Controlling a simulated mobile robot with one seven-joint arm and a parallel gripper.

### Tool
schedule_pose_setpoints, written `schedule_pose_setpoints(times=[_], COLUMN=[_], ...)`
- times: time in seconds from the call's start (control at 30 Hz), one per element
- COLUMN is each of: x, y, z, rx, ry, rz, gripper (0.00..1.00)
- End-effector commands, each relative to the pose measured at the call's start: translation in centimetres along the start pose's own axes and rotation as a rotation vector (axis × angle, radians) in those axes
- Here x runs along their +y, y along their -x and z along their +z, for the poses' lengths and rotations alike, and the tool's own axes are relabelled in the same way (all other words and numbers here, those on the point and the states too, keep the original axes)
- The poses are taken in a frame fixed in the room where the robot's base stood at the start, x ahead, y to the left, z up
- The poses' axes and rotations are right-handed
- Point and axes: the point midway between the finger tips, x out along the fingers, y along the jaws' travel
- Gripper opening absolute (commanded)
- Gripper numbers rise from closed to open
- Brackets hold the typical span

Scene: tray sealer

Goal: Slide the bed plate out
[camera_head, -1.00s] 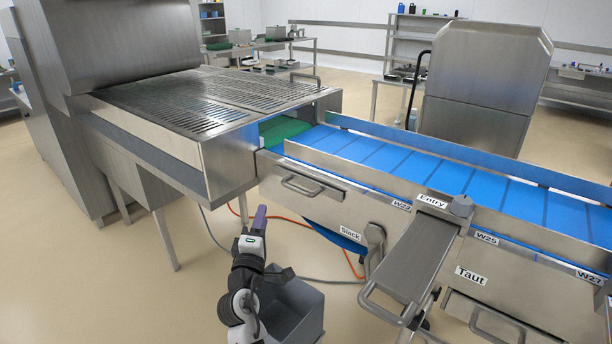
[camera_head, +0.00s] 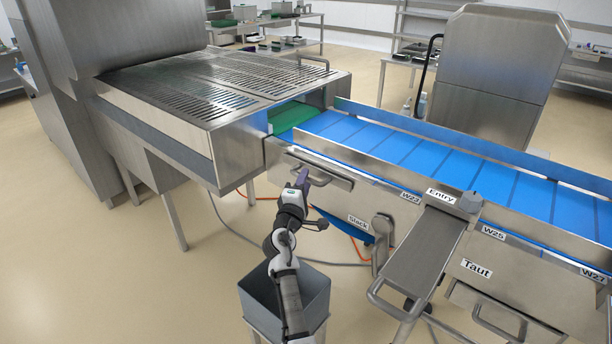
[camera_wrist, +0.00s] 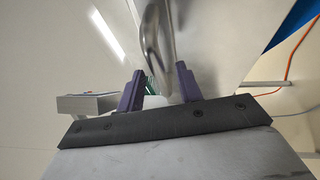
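The steel front plate with a bar handle, which looks like the bed plate (camera_head: 341,195), sits in the conveyor's side at its left end and appears pushed in. Its bar handle (camera_head: 325,181) sticks out toward me. My gripper (camera_head: 303,175) is at the handle's left part. In the wrist view, the two purple fingers of my gripper (camera_wrist: 159,88) are spread apart. The metal handle (camera_wrist: 153,45) runs lengthwise into the space between them, with visible room beside it. Whether a finger touches the handle cannot be told.
A lever (camera_head: 381,240) stands beside the "Slack" label. An "Entry" arm with a loop handle (camera_head: 425,255) juts out to the right. The blue belt (camera_head: 430,165) runs above. The floor at left is clear.

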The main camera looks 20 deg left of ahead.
Motion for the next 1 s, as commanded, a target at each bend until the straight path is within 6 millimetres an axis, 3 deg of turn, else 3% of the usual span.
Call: schedule_pose_setpoints(times=[0.2, 0.5, 0.8, 1.0], x=[0.0, 0.0, 0.0, 0.0], y=[-1.8, -2.0, -2.0, -2.0], z=[0.0, 0.0, -0.1, -0.1], rx=[0.001, 0.001, 0.001, 0.001], ry=[-0.001, -0.002, -0.001, -0.001], rz=[0.0, 0.0, 0.0, 0.0], gripper=[0.36, 0.36, 0.0, 0.0])
